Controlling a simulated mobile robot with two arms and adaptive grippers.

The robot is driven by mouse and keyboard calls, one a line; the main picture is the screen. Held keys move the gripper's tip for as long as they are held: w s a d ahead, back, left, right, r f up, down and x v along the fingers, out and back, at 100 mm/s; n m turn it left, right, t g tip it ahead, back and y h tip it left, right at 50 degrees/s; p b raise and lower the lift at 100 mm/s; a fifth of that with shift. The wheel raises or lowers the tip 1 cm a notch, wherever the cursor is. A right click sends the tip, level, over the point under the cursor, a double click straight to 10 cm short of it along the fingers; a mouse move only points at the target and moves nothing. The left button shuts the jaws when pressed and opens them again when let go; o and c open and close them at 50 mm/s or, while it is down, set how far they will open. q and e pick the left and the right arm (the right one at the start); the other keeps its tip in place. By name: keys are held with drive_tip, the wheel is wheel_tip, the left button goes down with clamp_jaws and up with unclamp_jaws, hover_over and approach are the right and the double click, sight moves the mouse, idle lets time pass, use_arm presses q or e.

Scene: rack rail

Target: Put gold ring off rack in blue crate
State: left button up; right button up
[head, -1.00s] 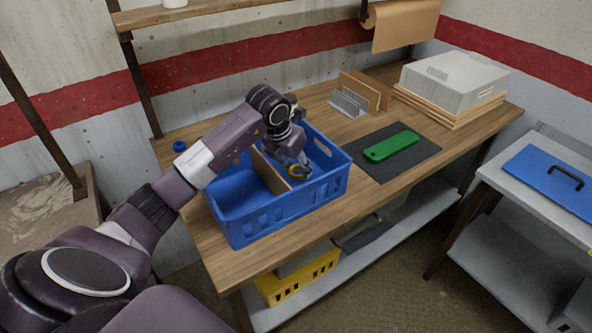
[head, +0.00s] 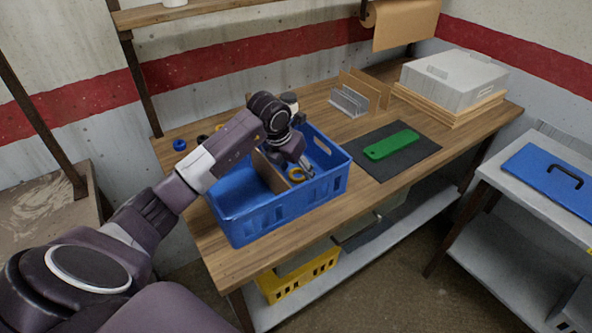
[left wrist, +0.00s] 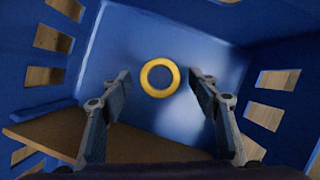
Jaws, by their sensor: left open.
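The gold ring (left wrist: 145,70) lies flat on the floor of the blue crate (left wrist: 115,40) in the left wrist view. In the head view the ring (head: 296,175) shows small in the crate's right compartment. The blue crate (head: 262,222) stands on the wooden bench, with a brown divider across its inside. My left gripper (left wrist: 160,92) is open and empty, its fingers apart on either side of the ring in the picture; how far above it they are is hard to tell. In the head view my left gripper (head: 303,166) reaches down into the crate. My right gripper is not in view. No rack is clearly visible.
A blue ring (head: 179,145) and dark round pieces lie on the bench behind the crate. A green object (head: 391,144) lies on a dark mat (head: 420,147) to the right. A file holder (head: 350,101) and grey box (head: 455,82) stand farther back.

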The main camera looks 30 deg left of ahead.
use_arm(q)
drive_tip(key=b+v, duration=0.1)
drive_tip(key=v, duration=1.1)
